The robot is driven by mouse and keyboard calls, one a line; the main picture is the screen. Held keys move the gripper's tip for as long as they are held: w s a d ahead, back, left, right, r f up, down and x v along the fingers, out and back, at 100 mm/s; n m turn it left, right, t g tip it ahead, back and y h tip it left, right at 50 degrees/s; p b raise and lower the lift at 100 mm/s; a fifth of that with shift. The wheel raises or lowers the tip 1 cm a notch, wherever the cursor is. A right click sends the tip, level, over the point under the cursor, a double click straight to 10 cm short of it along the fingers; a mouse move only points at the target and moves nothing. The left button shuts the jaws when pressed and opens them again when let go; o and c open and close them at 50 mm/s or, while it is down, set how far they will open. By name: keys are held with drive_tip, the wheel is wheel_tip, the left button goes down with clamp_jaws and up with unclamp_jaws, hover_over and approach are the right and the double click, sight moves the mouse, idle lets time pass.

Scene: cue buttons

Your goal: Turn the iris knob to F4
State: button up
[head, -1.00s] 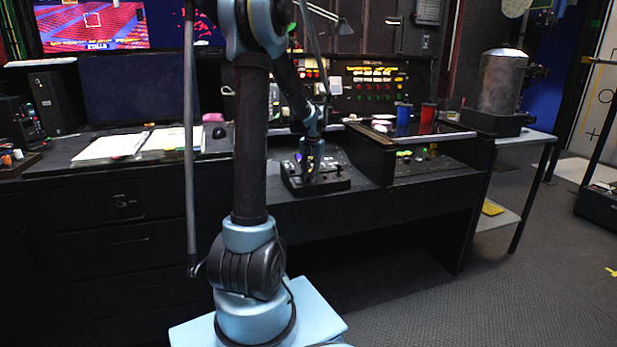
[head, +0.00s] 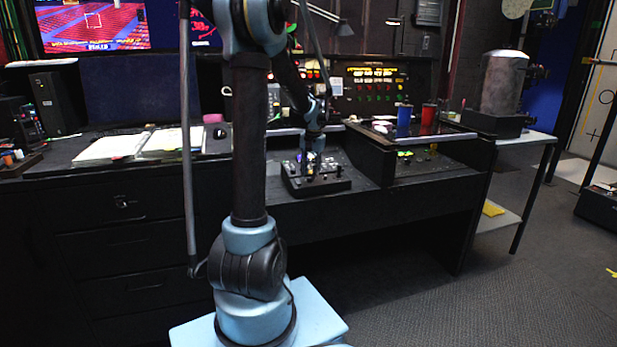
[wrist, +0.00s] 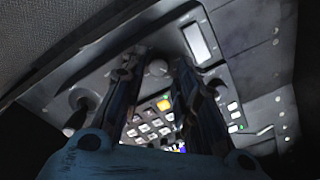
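A black control box (head: 318,184) sits on the lower desk shelf in the head view. My gripper (head: 311,170) is above it, pointing down. Whether the fingertips reach down beside the knob is unclear.
In the wrist view a dark joystick (wrist: 77,116) stands left of the fingers, lit buttons (wrist: 165,104) lie between them, and a pale display (wrist: 196,43) is at upper right. Blue (head: 404,121) and red (head: 428,119) cups stand on the desk to the right.

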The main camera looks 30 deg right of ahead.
wheel_tip(320, 180, up, 10)
drive_tip(key=s, duration=0.1)
drive_tip(key=shift+f, duration=0.15)
drive_tip(key=shift+a, duration=0.1)
idle(0.4)
drive_tip(key=s+a+f+n, duration=0.1)
drive_tip(key=s+a+n, duration=0.2)
drive_tip(key=a, duration=1)
drive_tip(key=s+a+n, duration=0.2)
drive_tip(key=s+a, duration=0.1)
drive_tip(key=a, duration=0.9)
drive_tip(key=s+a+f+n, duration=0.6)
drive_tip(key=s+a+f, duration=0.7)
drive_tip(key=s+a, duration=0.2)
drive_tip(key=shift+s+a+t, duration=0.2)
drive_tip(key=shift+s+t, duration=0.2)
drive_tip(key=shift+s, duration=0.15)
